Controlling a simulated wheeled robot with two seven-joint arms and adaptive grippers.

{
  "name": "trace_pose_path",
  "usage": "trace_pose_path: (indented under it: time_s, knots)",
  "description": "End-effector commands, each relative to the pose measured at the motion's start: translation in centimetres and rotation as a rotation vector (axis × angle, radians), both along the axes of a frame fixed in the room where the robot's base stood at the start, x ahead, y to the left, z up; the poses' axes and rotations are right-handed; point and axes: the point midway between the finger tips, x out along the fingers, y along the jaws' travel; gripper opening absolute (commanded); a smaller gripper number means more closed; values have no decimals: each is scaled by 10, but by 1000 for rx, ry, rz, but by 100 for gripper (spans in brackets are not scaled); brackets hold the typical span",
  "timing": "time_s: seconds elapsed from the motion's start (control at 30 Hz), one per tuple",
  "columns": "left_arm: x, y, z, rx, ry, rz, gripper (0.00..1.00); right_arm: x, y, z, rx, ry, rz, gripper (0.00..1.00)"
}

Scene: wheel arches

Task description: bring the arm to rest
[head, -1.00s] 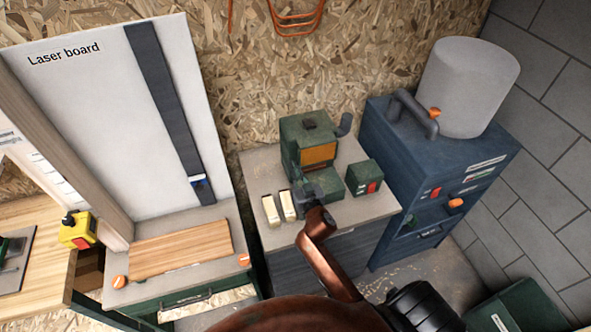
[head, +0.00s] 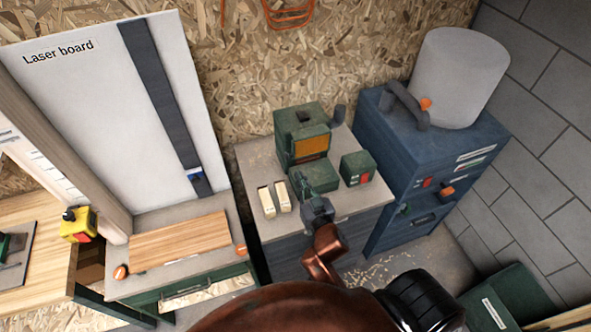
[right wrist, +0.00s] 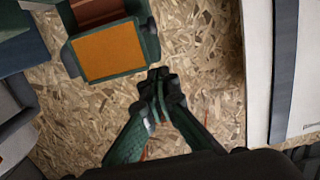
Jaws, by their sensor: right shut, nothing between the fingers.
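My right gripper (head: 303,182) shows in the head view just in front of the green machine with the orange window (head: 309,146). It is shut and empty. In the right wrist view its green fingers meet at their tips (right wrist: 160,82), apart from the machine's orange window (right wrist: 108,50). My copper-coloured right arm reaches up to it from the bottom of the head view. My left gripper is not in view.
Two pale blocks (head: 274,199) stand on the grey-topped bench (head: 262,160) left of the gripper. A small green box with a red switch (head: 357,168) is to its right. A blue cabinet (head: 440,160) stands farther right. A wooden board (head: 180,240) lies at the left.

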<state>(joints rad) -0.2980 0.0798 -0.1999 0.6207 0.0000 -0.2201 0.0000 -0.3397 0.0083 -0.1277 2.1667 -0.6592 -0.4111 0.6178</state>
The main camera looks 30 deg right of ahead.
Motion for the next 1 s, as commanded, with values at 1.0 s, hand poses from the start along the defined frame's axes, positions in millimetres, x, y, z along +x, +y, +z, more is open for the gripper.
trace_pose_path:
  time_s: [1.0]
  knots:
    - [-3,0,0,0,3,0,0,-190,-28,-176,57,940,15,0]
